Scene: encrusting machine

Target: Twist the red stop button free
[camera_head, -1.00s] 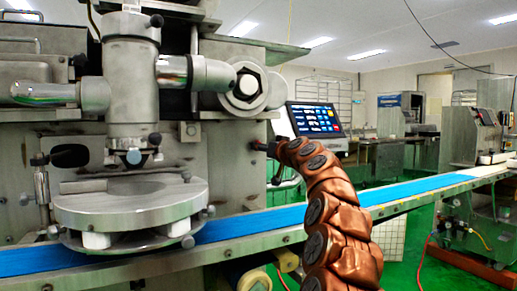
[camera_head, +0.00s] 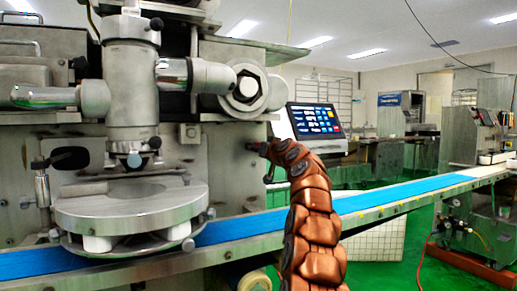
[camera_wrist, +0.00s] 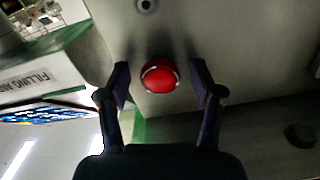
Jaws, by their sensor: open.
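The red stop button (camera_wrist: 160,76) shows in the wrist view as a round red cap with a pale ring at its edge, on a grey metal panel (camera_wrist: 185,25). My gripper (camera_wrist: 160,80) is open, with one dark finger on each side of the button and a gap on both sides. I cannot tell how far the fingertips are from the panel. In the head view my gripper (camera_head: 262,158) is small and dark at the end of my copper-coloured arm, at the machine's right side. The button is hidden there.
A touch screen (camera_head: 316,122) stands just right of my gripper; it also shows in the wrist view (camera_wrist: 45,112). A blue conveyor belt (camera_head: 395,192) runs below. A round metal table (camera_head: 130,212) is at the left. A small round fitting (camera_wrist: 146,6) sits near the button.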

